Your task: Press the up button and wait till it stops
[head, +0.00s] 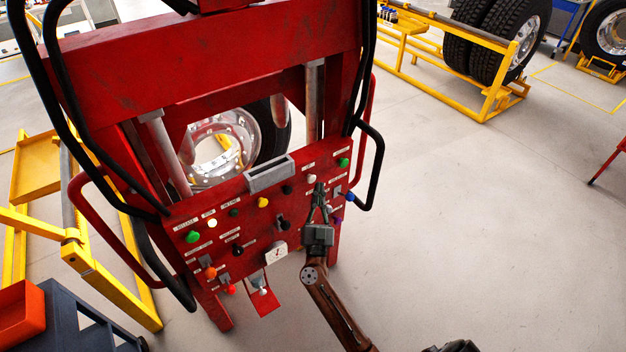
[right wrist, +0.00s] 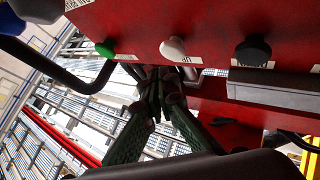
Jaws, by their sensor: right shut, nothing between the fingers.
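My right gripper (head: 319,190) is shut and empty at the panel's right part, just below a white button (head: 310,178). In the right wrist view the shut fingertips (right wrist: 158,78) are close under the white button (right wrist: 173,48), with a green button (right wrist: 106,48) to the left and a black one (right wrist: 253,50) to the right. I cannot tell whether the fingertips touch anything. My left gripper is not in view.
A wheel (head: 225,145) shows behind the red frame. Black hoses and bar handles (head: 372,165) flank the panel. A yellow stand (head: 490,100) with large tyres is at the upper right, and a dark cart with a red bin (head: 22,315) at the lower left.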

